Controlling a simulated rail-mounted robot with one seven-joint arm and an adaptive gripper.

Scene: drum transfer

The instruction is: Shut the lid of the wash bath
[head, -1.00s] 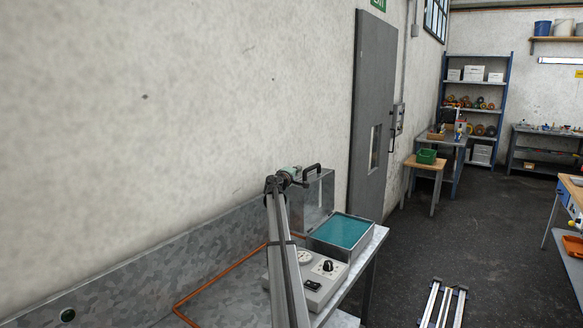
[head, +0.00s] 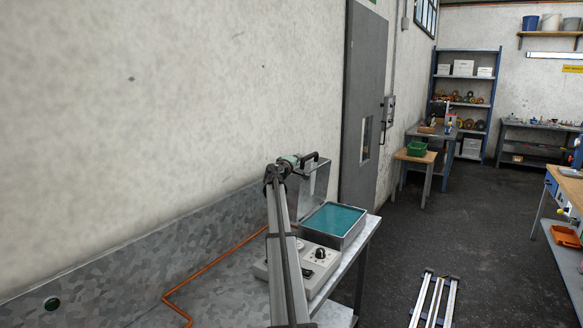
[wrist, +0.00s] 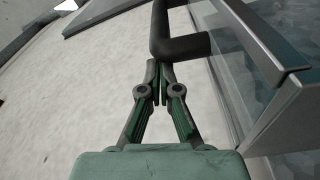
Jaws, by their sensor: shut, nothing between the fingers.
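The wash bath (head: 322,239) is an open metal box of teal liquid (head: 336,219) on the bench. Its lid (head: 319,184) stands raised at the bath's back edge and is open. A black handle (head: 311,156) sticks out at the lid's top; it also shows in the wrist view (wrist: 180,47). My gripper (head: 292,159) is at the lid's top, left of the handle. In the wrist view my gripper (wrist: 160,82) is shut and empty, its tips close to the handle's bend. I cannot tell whether they touch it.
A control box with a black knob (head: 320,253) sits in front of the bath, partly hidden by my arm. A copper pipe (head: 203,271) runs along the metal bench (head: 130,272). The wall (head: 150,120) is close behind. Open floor (head: 420,235) lies to the right.

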